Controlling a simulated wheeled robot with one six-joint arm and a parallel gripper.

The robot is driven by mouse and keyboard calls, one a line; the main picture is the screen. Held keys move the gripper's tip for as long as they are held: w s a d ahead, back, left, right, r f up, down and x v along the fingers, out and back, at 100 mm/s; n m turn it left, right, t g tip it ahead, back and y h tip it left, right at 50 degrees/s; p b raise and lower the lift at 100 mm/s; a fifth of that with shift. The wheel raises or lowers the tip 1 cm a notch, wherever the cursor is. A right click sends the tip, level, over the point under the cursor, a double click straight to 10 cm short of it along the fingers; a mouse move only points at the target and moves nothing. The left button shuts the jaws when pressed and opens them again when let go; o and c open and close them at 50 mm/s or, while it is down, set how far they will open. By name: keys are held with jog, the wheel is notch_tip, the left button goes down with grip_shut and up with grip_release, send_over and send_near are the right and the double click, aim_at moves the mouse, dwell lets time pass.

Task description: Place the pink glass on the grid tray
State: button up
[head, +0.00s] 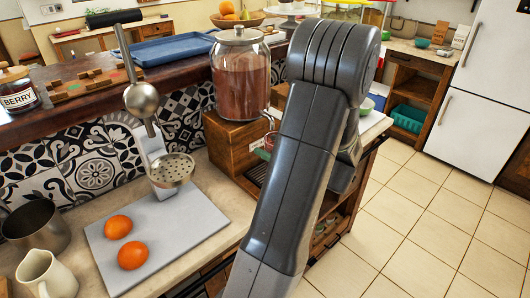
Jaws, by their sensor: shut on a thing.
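The pink glass (269,141) shows only as a small reddish edge at the left side of my arm, just below the drink dispenser's spigot. The dark grid tray (257,173) shows as a narrow strip beside the wooden box, with its right part hidden behind my arm. The glass appears above and near the tray; I cannot tell whether it touches it. My arm rises through the middle of the head view and bends down on its far side. My gripper's fingers are hidden behind the arm.
A dispenser of dark red drink (240,82) stands on a wooden box (229,143). Left are a cutting board (190,222) with two oranges (132,254), a citrus press (172,170), a metal cup (36,226) and a white pitcher (46,274). Tiled floor lies open at right.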

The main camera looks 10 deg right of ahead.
jog(key=shift+x, duration=1.2)
jog(key=shift+f, duration=1.75)
jog(key=shift+f, duration=0.15)
jog(key=o, duration=0.9)
jog(key=shift+s+d, duration=0.1)
jog(key=v, duration=1.2)
jog(key=shift+b, duration=0.45)
